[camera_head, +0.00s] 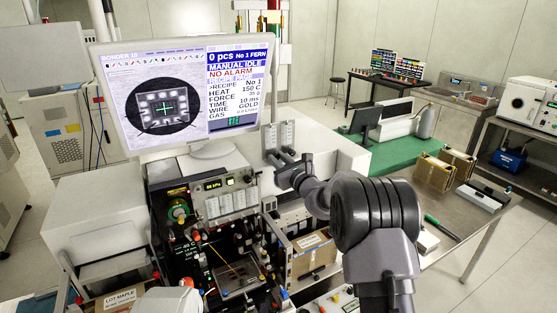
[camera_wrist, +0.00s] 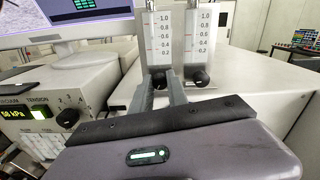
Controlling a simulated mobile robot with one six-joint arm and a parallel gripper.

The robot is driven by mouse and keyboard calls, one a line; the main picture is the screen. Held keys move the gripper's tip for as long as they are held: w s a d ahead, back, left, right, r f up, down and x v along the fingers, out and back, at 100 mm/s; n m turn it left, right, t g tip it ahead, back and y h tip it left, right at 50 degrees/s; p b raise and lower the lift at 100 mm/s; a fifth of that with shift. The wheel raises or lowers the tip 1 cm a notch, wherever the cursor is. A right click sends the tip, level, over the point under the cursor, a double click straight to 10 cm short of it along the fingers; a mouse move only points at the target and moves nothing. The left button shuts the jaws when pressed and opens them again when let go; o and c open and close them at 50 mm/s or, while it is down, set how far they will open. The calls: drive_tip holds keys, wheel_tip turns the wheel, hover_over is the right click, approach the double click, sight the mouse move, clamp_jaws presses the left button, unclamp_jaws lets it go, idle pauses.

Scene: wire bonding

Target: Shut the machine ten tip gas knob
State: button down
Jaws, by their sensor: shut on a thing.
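Two flow meters with white 0.2 to 1.0 scales stand side by side in the wrist view, a left one (camera_wrist: 159,38) and a right one (camera_wrist: 201,38). Each has a black knob at its foot. My gripper (camera_wrist: 160,84) has its two fingers on either side of the left knob (camera_wrist: 158,79) and is shut on it. The right knob (camera_wrist: 200,78) is free, close beside the right finger. No label tells which meter is the tip gas. In the head view the meters (camera_head: 279,135) are right of the monitor (camera_head: 170,95), titled "BONDER 10", with my gripper (camera_head: 279,158) at their foot.
A control panel with a pressure display (camera_wrist: 13,115) and a tension dial (camera_wrist: 68,118) is at left in the wrist view. In the head view a steel table (camera_head: 480,225) with brown boxes (camera_head: 433,170) stands right of my arm. A white machine housing is behind the meters.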

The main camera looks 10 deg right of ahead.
drive_tip(key=shift+r+m+p, duration=0.1)
drive_tip(key=shift+m+p, duration=0.6)
drive_tip(key=shift+m, duration=0.4)
drive_tip(key=shift+m+p, duration=1.15)
drive_tip(key=shift+m, duration=0.75)
drive_tip(key=c, duration=1.3)
unclamp_jaws()
drive_tip(key=b+v, duration=0.4)
drive_tip(key=v, duration=1.3)
drive_tip(key=shift+s, duration=0.2)
